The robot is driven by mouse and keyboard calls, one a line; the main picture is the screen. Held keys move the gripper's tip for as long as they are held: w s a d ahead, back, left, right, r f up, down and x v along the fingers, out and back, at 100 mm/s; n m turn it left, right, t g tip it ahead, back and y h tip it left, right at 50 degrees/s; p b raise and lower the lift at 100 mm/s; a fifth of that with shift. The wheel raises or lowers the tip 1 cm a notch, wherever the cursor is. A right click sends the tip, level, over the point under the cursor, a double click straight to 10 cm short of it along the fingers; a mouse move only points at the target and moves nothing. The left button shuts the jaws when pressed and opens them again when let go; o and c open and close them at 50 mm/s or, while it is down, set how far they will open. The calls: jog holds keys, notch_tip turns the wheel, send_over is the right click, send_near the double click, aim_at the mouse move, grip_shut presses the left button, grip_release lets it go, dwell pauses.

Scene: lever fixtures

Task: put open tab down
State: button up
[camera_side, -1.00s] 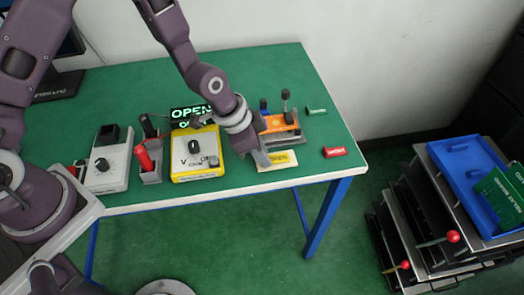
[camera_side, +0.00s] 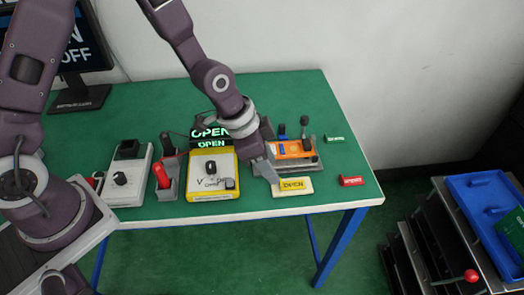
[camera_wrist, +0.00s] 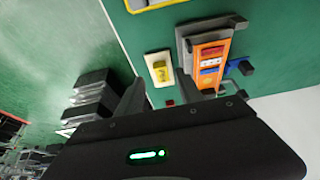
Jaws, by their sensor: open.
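My gripper (camera_side: 268,172) points down over the front of the green table, just left of a small yellow tab (camera_side: 293,185). The tab rests on a pale plate (camera_side: 275,191); its dark lettering is too small to read surely. A green tab (camera_side: 334,139) lies at the back right and a red tab (camera_side: 352,181) at the front right. I cannot tell which tab reads open. In the wrist view my gripper (camera_wrist: 172,88) has its fingers apart with nothing between them, and the yellow tab (camera_wrist: 160,69) shows beyond them.
An orange lever fixture (camera_side: 292,149) with upright dark handles stands just behind the yellow tab. A yellow-edged box with a knob (camera_side: 211,168), a lit OPEN sign (camera_side: 211,143) and a red lever (camera_side: 161,174) stand left. The table's front edge is close; bare table lies around the red tab.

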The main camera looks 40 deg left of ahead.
jog(key=s+a+r+n+y, duration=0.1)
jog(key=s+a+r, duration=0.2)
jog(key=r, duration=0.3)
jog(key=s+a+r+n+t+y, duration=0.1)
jog(key=s+a+r, duration=0.2)
jog(key=r, duration=0.2)
jog(key=s+a+r+n+y, duration=0.1)
jog(key=s+a+r+n, duration=0.1)
jog(key=s+a+r, duration=0.3)
jog(key=s+a+r+n, duration=0.1)
jog(key=s+r+n, duration=0.1)
jog(key=s, duration=0.3)
jog(key=s+a+r+n+t, duration=0.1)
jog(key=s+a+r+n, duration=0.1)
jog(key=s+r+n, duration=0.1)
jog(key=s+r, duration=0.1)
jog(key=s, duration=0.1)
jog(key=shift+s+a, duration=0.15)
jog(key=shift+s, duration=0.15)
jog(key=shift+w, duration=0.1)
